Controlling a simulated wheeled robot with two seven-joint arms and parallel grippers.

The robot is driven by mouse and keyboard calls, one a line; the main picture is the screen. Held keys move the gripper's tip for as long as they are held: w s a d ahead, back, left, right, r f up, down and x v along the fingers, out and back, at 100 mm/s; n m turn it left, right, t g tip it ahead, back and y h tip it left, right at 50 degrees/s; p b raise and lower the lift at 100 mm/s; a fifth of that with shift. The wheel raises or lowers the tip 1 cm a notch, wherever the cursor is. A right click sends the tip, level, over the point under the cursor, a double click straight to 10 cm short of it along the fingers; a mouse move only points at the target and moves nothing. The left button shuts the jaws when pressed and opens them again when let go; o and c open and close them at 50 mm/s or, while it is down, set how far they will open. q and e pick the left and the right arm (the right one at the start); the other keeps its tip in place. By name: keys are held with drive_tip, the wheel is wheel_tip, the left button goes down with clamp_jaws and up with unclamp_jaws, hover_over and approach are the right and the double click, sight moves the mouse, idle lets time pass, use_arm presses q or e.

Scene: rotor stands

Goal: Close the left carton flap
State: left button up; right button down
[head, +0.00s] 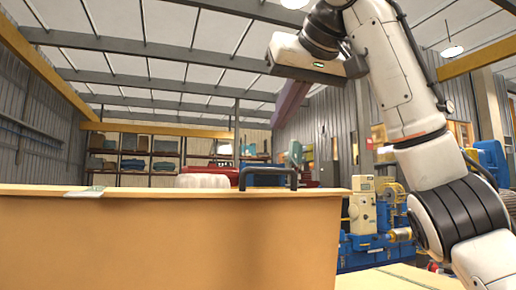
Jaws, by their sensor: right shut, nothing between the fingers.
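A large tan carton (170,245) fills the lower left of the head view. Its near wall faces me, and its top shows as a thin strip seen nearly edge-on. I cannot tell the left flap apart from that strip or judge its angle. A small pale label (86,191) lies on the top at the left. My right gripper (312,62) is raised high above the carton's right part, clear of it. It is shut and empty; its fingertips are hard to make out. My left gripper is not in view.
A black handle-shaped bar (268,176) stands at the carton's top edge; what it belongs to is unclear. Blue and cream machinery (365,225) stands beyond the carton's right side. Shelves (135,155) are far back. The air above the carton's left part is clear.

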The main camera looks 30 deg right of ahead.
drive_tip(key=p, duration=0.2)
hover_over(273, 192)
drive_tip(key=w, duration=0.2)
drive_tip(key=f, duration=0.4)
drive_tip(key=shift+d+f, duration=0.1)
drive_tip(key=shift+d, duration=0.2)
drive_tip(key=shift+w+f, duration=0.1)
drive_tip(key=shift+f, duration=0.25)
drive_tip(key=shift+s+a+f, duration=0.15)
drive_tip(key=shift+s+f, duration=0.3)
drive_tip(key=shift+s, duration=0.05)
drive_tip(key=shift+s+a+f, duration=0.15)
drive_tip(key=shift+s+f, duration=0.25)
drive_tip(key=shift+s, duration=0.1)
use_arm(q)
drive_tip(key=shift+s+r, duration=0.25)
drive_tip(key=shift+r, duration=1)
use_arm(e)
drive_tip(key=shift+s+a+f, duration=0.1)
drive_tip(key=shift+s+f, duration=0.15)
drive_tip(key=shift+f, duration=0.1)
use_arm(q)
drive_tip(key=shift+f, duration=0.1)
